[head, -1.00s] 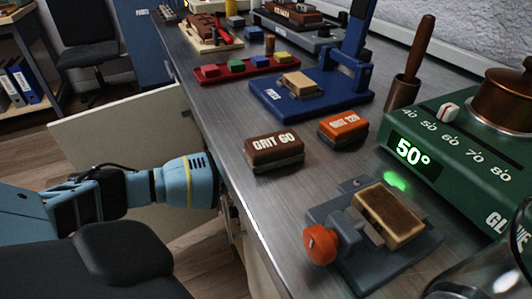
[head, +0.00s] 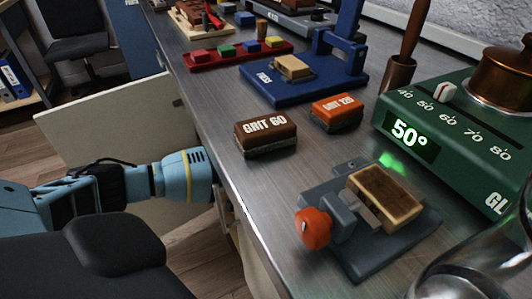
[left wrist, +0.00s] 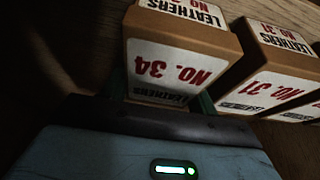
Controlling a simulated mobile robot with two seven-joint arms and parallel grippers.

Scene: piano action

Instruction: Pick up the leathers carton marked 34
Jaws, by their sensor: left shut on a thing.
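The leathers carton marked No. 34 (left wrist: 172,66) is a brown box with white labels in the left wrist view. My left gripper (left wrist: 160,100) is shut on its near end, with a finger on each side. The carton's underside and far end are hidden. In the head view my left arm reaches down beside the bench edge, and its gripper is hidden behind the bench front.
A carton marked No. 31 (left wrist: 270,80) stands close to the right of No. 34. On the bench (head: 205,115) are a GRIT 60 block (head: 265,132), a GRIT 120 block (head: 337,112), a clamp fixture (head: 365,245) and a green glue heater (head: 460,135). An open cabinet door (head: 95,125) stands behind my left arm.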

